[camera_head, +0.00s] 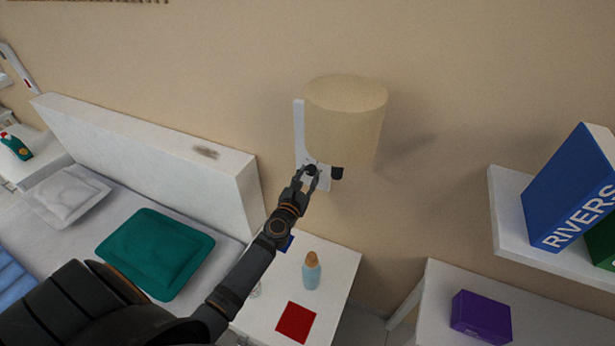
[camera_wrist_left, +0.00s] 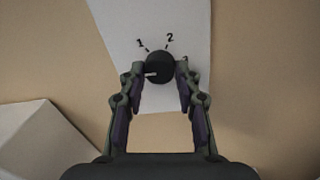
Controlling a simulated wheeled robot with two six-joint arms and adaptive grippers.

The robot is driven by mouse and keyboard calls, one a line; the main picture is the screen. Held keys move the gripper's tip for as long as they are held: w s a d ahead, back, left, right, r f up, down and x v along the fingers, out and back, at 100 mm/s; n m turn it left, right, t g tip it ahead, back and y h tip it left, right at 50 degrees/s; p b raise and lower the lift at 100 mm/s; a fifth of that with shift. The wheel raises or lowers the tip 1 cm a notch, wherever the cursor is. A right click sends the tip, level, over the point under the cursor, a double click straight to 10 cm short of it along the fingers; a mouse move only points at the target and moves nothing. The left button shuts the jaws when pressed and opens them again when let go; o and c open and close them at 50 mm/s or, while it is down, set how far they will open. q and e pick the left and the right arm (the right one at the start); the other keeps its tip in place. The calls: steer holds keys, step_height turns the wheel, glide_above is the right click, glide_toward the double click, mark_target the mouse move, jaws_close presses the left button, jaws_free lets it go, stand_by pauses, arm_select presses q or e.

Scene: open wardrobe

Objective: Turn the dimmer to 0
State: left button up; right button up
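The dimmer is a round black knob (camera_wrist_left: 160,67) on a white wall plate (camera_wrist_left: 178,16). Its white pointer line points left and slightly down in the left wrist view. The marks 1 and 2 show above the knob and a 3 is partly hidden at its right; no 0 is visible. In the head view the knob (camera_head: 311,169) sits below the lamp shade (camera_head: 345,120). My left gripper (camera_wrist_left: 160,76) is open, with one fingertip on each side of the knob and small gaps visible. My right gripper is out of view.
A black part (camera_head: 337,173) sticks out just right of the knob under the shade. Below are a white bedside table with a bottle (camera_head: 312,271) and a red item (camera_head: 296,322). A bed with a teal pillow (camera_head: 155,252) is at left. A shelf (camera_head: 505,220) with books is at right.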

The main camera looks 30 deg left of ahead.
arm_select(q)
steer(key=o, duration=0.4)
steer(key=s, duration=0.4)
steer(key=s+d, duration=0.1)
steer(key=s, duration=0.7)
steer(key=shift+d, duration=0.25)
